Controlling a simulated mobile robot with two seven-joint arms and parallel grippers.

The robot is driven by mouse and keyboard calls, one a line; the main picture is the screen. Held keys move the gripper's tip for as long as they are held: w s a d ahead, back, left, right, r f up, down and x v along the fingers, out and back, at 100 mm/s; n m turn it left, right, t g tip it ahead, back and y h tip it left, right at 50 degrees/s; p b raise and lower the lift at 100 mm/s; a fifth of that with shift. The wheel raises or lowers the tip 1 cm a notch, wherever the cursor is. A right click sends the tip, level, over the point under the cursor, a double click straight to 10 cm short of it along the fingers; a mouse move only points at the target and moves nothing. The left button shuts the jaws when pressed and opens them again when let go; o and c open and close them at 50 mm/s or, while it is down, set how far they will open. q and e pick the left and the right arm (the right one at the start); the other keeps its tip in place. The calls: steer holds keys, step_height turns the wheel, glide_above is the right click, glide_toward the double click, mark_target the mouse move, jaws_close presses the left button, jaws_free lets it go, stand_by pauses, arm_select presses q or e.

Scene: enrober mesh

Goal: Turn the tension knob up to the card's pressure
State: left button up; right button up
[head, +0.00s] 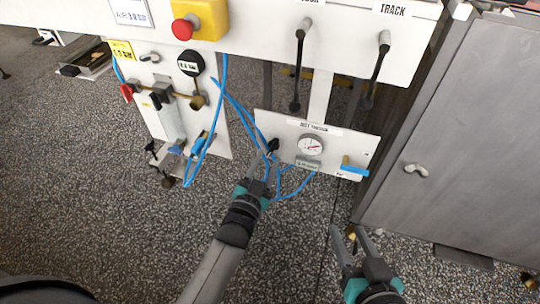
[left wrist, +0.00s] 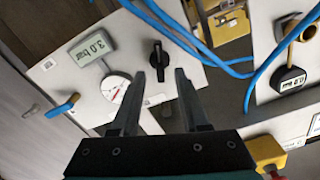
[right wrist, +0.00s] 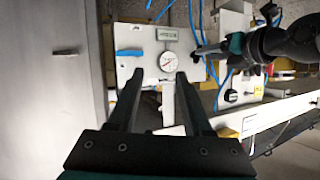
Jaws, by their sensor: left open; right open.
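The black tension knob (head: 273,145) is on the left part of a white panel (head: 345,160). It also shows in the left wrist view (left wrist: 159,58), just past and between my left fingertips. My left gripper (head: 262,160) is open at the knob; whether it touches is unclear. A round white gauge (head: 311,145) with a red needle is right of the knob. The needle's exact reading is too small to tell. My right gripper (head: 352,238) is open and empty, below and right of the panel.
A blue-handled valve (head: 354,168) is at the panel's right. Blue hoses (head: 240,110) loop close to the left gripper. A second white panel (head: 165,110) with fittings stands left, under a red stop button (head: 182,28). A grey cabinet (head: 440,130) stands right.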

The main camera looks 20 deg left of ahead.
mark_target(274, 145)
arm_select(q)
steer(key=shift+w+b, duration=0.35)
steer(key=shift+w, duration=1.05)
arm_select(e)
steer(key=shift+s+a+r+t+y, duration=0.25)
steer(key=shift+a+r+t+y, duration=0.4)
steer(key=shift+a+t, duration=0.35)
steer(key=shift+d+r, duration=0.1)
steer(key=shift+d, duration=0.05)
arm_select(q)
steer(key=shift+c, duration=0.3)
jaws_close()
arm_select(e)
steer(key=shift+t, duration=0.3)
steer(key=shift+h, duration=0.25)
